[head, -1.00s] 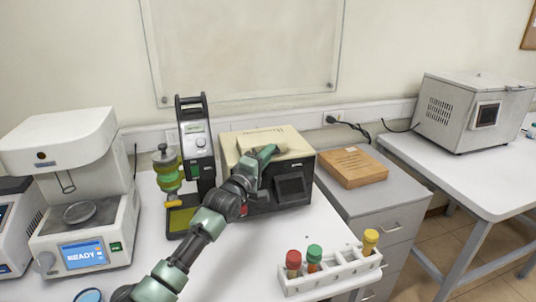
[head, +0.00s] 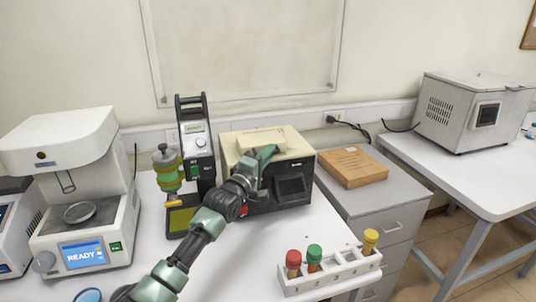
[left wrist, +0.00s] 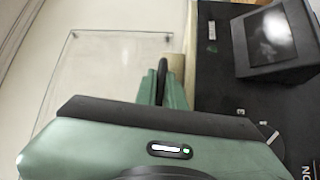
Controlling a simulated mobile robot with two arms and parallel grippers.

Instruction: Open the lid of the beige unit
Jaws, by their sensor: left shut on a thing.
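The beige unit (head: 297,148) stands on the white table in the head view, with a beige top and a black front with a small dark screen. A raised beige lid part (head: 260,137) shows on its top. My left gripper (head: 266,152) is at this lid's front edge, its fingers shut on the lid. In the left wrist view the fingers (left wrist: 162,88) close around a dark, narrow piece beside a beige edge (left wrist: 178,66). The gripper hides part of the lid's front, so I cannot tell how far the lid is raised. My right gripper is not in view.
A white balance (head: 80,230) is farther left. A white rack (head: 335,275) with capped tubes stands at the front right. A wooden box (head: 353,167) lies on the grey cabinet.

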